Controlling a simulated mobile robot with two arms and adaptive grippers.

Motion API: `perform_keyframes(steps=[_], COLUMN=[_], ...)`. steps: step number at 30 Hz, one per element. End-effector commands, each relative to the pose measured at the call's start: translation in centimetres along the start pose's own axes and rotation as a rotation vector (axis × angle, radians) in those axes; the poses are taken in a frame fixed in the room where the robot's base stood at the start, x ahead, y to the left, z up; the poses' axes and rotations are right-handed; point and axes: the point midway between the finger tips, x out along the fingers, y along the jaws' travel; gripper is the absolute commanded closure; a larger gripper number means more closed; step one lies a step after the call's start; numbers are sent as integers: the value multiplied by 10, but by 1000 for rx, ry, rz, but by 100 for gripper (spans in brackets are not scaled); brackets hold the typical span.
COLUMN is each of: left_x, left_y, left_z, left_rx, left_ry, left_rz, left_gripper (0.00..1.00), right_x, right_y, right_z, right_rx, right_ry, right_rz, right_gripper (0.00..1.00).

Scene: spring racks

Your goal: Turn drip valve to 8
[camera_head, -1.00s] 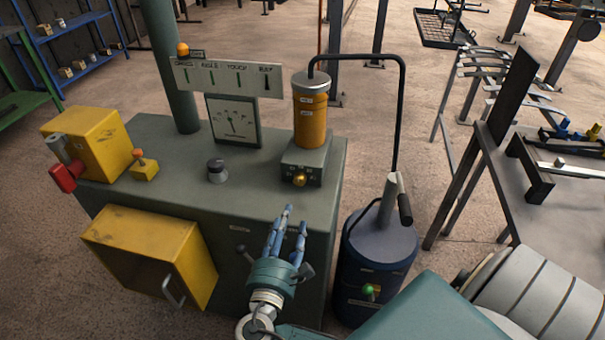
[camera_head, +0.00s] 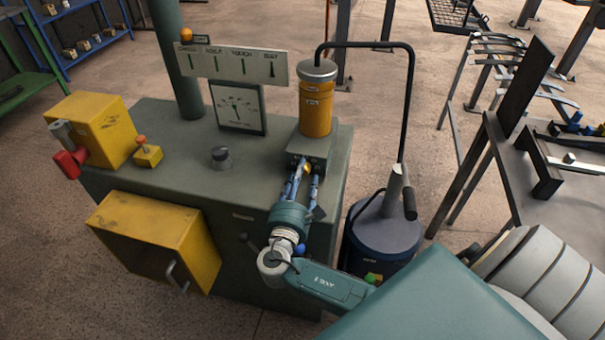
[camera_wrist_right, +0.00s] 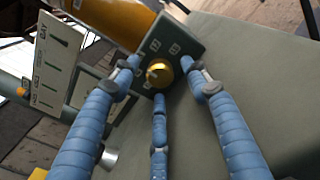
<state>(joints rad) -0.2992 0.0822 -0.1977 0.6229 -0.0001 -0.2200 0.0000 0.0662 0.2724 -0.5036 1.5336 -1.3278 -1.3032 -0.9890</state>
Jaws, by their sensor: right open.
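The drip valve is a small yellow knob (camera_wrist_right: 160,74) on the face of a grey block (camera_wrist_right: 186,42), with small number labels around it. The block (camera_head: 309,146) sits under an orange cylinder (camera_head: 316,104) on the green-grey cabinet top. In the head view my right gripper (camera_head: 303,172) is at the block's front and its fingers hide the knob. In the right wrist view the gripper (camera_wrist_right: 165,82) is open, with blue fingers spread around the knob. Contact is hard to tell. The exact setting is too small to read. My left gripper is not in view.
The cabinet (camera_head: 178,184) also bears a black knob (camera_head: 221,157), a gauge (camera_head: 238,107), a yellow box (camera_head: 95,128) and a small yellow switch (camera_head: 148,154). A blue canister (camera_head: 385,240) with a bent black pipe (camera_head: 408,100) stands close right of the cabinet.

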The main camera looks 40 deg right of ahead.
Motion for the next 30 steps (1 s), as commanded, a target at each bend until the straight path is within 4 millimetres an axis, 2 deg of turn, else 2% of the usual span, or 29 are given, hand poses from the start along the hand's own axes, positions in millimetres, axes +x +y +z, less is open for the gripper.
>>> perform_keyframes(steps=[3, 11, 18, 22, 26, 30], left_x=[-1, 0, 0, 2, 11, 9], left_y=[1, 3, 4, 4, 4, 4], left_z=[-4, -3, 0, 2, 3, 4], left_rx=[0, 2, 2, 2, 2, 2], left_ry=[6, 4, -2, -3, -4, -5], left_rz=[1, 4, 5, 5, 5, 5], left_gripper=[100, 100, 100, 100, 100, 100], right_x=[6, 7, 7, 7, 7, 7], right_y=[0, 0, 0, -1, -2, 0], right_z=[1, 0, 0, -1, -3, 0], right_rx=[0, 0, 0, 14, 101, 127], right_ry=[-1, 0, -1, -1, -4, -5], right_rz=[0, 0, -1, -1, 0, 2], right_gripper=[54, 54, 99, 99, 99, 99])
